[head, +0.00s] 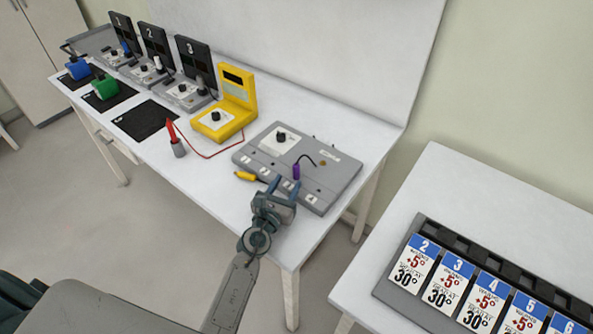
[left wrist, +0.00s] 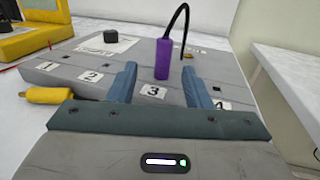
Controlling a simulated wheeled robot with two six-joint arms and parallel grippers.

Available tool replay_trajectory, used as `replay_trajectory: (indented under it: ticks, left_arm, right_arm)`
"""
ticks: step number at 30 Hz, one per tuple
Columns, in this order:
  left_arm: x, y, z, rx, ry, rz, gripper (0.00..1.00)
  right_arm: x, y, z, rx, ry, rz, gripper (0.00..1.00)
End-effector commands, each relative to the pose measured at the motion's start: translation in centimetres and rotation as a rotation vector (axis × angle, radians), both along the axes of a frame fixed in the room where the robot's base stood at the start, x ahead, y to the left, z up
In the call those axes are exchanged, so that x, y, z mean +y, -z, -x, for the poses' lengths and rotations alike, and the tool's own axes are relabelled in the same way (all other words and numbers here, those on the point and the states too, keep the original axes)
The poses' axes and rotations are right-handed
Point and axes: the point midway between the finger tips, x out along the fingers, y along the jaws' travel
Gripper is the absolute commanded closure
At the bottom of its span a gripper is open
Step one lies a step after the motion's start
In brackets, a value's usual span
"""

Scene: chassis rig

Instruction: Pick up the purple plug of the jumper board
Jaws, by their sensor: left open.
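The jumper board (head: 342,179) is a grey sloped box with a dial and numbered sockets, near the right end of the white table. The purple plug (head: 296,172) stands upright on it, with a dark cord curving from its top. In the left wrist view the purple plug (left wrist: 163,59) is just beyond and between my fingertips, by the label 3 (left wrist: 153,91). My left gripper (head: 285,183) is open and empty at the board's front edge; its blue fingers also show in the left wrist view (left wrist: 158,82). My right gripper is not in view.
A yellow plug (head: 245,176) lies at the board's front left. A yellow meter (head: 226,108) with a red probe (head: 172,132) and red wire stands to the left. A second table (head: 440,190) at right holds a rack of numbered cards (head: 470,285).

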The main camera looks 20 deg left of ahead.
Motion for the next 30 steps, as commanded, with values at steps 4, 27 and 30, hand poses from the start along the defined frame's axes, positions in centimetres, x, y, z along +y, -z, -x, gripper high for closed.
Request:
replay_trajectory:
  ticks: [4, 27, 30]
  left_arm:
    - [-0.8, -0.2, -2.4, -0.002, 0.000, 0.002, 0.55]
    - [-0.8, 0.0, -4.1, 0.000, -0.001, 0.001, 1.00]
    - [-0.8, 0.0, -4.1, 0.000, -0.001, 0.001, 1.00]
  right_arm:
    - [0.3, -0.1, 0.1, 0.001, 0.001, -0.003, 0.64]
    - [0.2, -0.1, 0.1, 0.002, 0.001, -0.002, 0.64]
    - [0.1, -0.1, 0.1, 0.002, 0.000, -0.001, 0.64]
